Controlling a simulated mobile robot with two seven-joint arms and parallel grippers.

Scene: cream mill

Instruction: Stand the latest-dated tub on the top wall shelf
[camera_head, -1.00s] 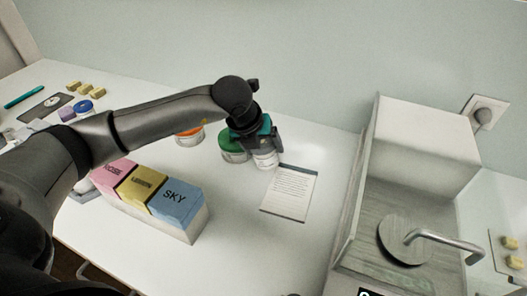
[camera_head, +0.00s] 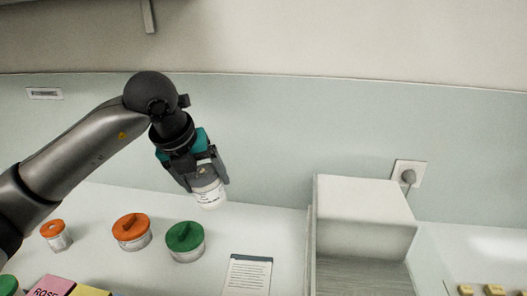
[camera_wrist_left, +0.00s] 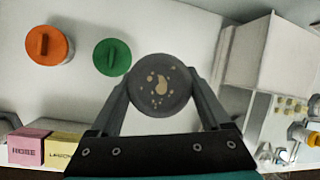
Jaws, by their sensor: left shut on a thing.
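My left gripper (camera_head: 203,176) is shut on a white tub (camera_head: 209,194) with a printed label, held upright or slightly tilted above the back of the counter. In the left wrist view the held tub's round grey-brown top (camera_wrist_left: 160,86) with pale specks sits between the fingers. An orange-lidded tub (camera_head: 132,232) and a green-lidded tub (camera_head: 185,241) stand on the counter to its left and below. A smaller tub with an orange top (camera_head: 56,235) stands farther left. Label dates are too small to read. No wall shelf is clearly identifiable. My right gripper is not in view.
A printed sheet (camera_head: 247,275) lies on the counter (camera_head: 283,230). Pink and yellow blocks (camera_head: 50,287) are at the bottom left. A white box-like unit (camera_head: 364,215) stands to the right, below a wall socket (camera_head: 408,174). The wall above is mostly clear.

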